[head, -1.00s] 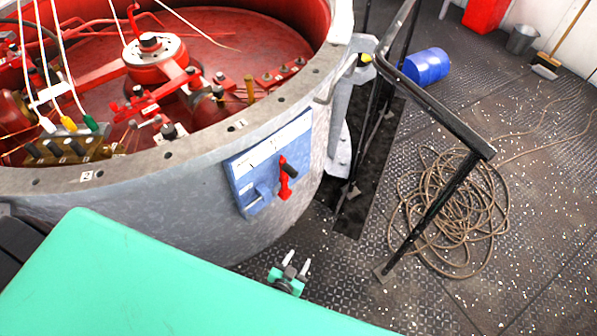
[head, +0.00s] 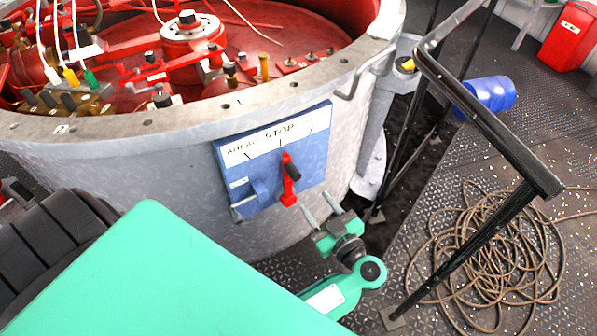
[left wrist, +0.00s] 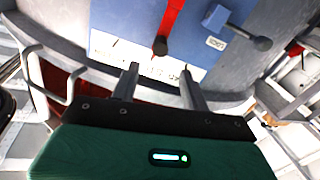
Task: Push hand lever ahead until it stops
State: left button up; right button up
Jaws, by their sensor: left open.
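The red hand lever (head: 285,192) with a black grip is mounted on a blue panel (head: 232,158) on the grey drum's outer wall. It stands near upright below the word STOP; AHEAD is printed to its left. My left gripper (head: 319,209) is open and empty, just right of and below the lever, apart from it in the picture. In the left wrist view, the lever (left wrist: 172,18) and its dark knob lie beyond the two spread fingers (left wrist: 159,72), with nothing between them. My right gripper is not in view.
A smaller lever (head: 243,204) with a blue block sits at the panel's lower left. A black handrail (head: 487,110) stands to the right, with coiled rope (head: 490,255) on the deck beyond. A blue drum (head: 487,97) lies behind the rail.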

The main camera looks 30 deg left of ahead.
aim_at(290, 169)
pick_arm(q)
jog(key=b+x, duration=0.1)
jog(key=x, duration=1.2)
jog(key=shift+w+a, duration=0.1)
jog(key=shift+a, duration=0.3)
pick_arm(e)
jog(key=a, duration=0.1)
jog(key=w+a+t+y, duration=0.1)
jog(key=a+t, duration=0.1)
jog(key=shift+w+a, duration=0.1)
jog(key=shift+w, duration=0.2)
pick_arm(q)
jog(key=shift+r, duration=0.1)
grip_shut()
